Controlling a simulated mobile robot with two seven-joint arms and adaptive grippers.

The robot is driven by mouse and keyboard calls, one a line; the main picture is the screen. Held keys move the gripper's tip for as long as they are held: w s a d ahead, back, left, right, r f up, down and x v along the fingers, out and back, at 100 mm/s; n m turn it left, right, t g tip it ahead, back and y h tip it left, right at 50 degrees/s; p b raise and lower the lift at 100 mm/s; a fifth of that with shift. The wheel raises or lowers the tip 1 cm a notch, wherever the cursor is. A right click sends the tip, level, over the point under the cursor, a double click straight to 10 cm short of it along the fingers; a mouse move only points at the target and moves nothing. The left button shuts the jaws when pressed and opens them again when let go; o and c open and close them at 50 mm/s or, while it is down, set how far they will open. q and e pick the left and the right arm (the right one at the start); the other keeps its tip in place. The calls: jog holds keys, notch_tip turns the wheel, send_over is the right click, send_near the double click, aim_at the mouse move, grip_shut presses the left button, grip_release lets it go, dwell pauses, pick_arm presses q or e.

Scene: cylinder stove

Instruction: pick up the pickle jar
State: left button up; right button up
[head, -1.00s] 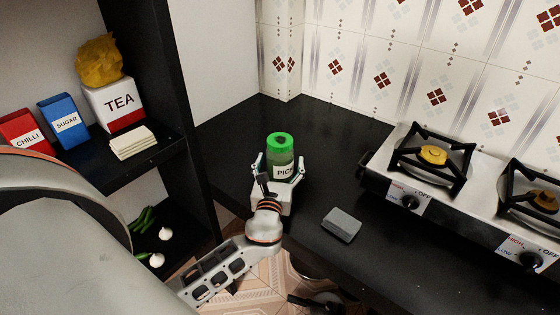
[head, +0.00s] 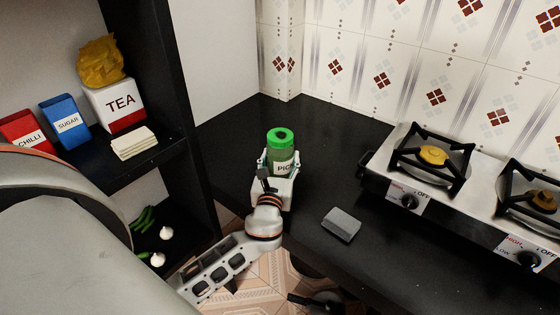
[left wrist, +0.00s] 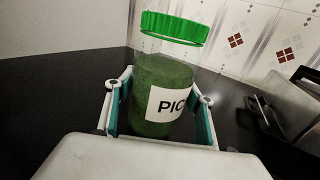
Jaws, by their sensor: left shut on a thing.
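The pickle jar (head: 281,148) is green with a bright green lid and a white label, and it is upright at the back left of the black counter. In the left wrist view the jar (left wrist: 165,95) fills the middle, with part of its label showing. My left gripper (head: 279,168) has its fingers on both sides of the jar's body and is shut on it. In the left wrist view the left gripper's teal finger pads (left wrist: 160,108) flank the jar. I cannot tell whether the jar's base touches the counter. My right gripper is not in view.
A grey block (head: 341,224) lies on the counter (head: 330,170) right of my arm. A stove (head: 425,180) stands further right. At left, a shelf (head: 150,160) holds a tea box (head: 118,105) and other packets. A tiled wall (head: 350,60) stands behind.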

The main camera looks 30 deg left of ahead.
pick_arm(q)
notch_tip(320, 180, up, 17)
jog(key=p, duration=0.4)
jog(key=shift+r+p, duration=0.1)
jog(key=shift+p, duration=0.3)
jog(key=shift+r, duration=0.7)
jog(key=o, duration=0.7)
jog(key=shift+c, duration=1.5)
